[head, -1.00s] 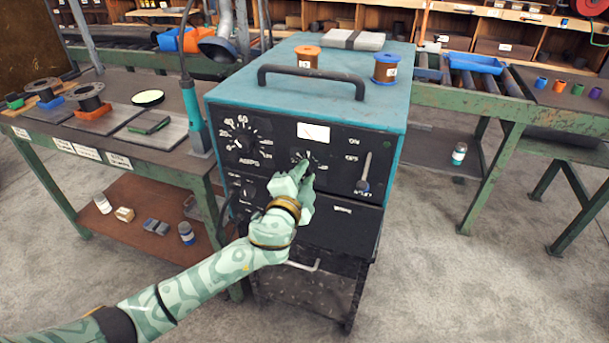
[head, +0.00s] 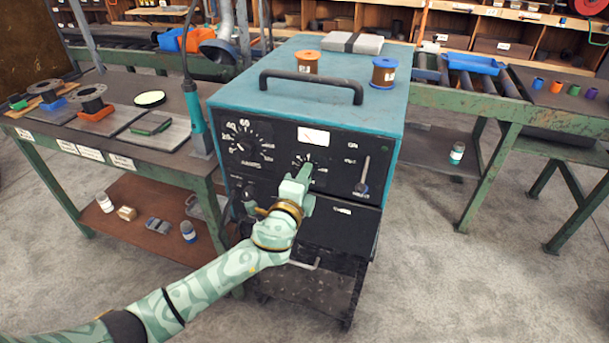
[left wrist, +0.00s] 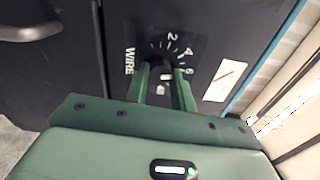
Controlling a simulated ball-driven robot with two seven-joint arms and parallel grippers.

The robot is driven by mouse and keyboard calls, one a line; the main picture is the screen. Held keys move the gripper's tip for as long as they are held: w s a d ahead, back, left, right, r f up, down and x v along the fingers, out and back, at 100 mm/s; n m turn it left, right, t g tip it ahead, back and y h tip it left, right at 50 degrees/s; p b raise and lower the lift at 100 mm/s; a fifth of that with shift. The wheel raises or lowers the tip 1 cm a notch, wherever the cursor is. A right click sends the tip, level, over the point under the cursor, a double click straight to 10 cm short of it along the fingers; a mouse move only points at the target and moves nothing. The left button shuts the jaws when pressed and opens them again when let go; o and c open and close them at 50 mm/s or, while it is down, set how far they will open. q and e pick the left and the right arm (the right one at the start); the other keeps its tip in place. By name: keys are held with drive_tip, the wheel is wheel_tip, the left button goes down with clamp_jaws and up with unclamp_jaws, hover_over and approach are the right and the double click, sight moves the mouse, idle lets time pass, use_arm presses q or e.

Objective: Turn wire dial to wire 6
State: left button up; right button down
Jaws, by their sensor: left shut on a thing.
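The teal and black welding machine (head: 300,88) stands in the middle of the head view. Its wire dial (left wrist: 161,64) shows in the left wrist view, with the word WIRE and the marks 2, 4 and 6 on its scale. My left gripper (head: 304,172) is at the dial on the machine's front and partly covers it. In the left wrist view its two fingers (left wrist: 161,80) are shut on the dial's knob. The knob is mostly hidden between the fingers, so I cannot tell which number it points to. My right gripper is not in view.
The amps dial (head: 244,143) is left of the wire dial, and a lever switch (head: 363,176) is to the right. A black handle (head: 311,76) and two wire spools (head: 384,71) are on top. A workbench (head: 100,150) stands close on the left.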

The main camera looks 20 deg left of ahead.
use_arm(q)
drive_tip(key=shift+f+m+p, duration=0.1)
drive_tip(key=shift+m+p, duration=0.2)
drive_tip(key=shift+m, duration=0.8)
drive_tip(key=shift+f, duration=0.1)
drive_tip(key=o, duration=1)
drive_tip(key=shift+s, duration=0.15)
drive_tip(key=s, duration=0.5)
drive_tip(key=s+p, duration=0.1)
drive_tip(key=s, duration=1)
drive_tip(key=shift+a, duration=0.25)
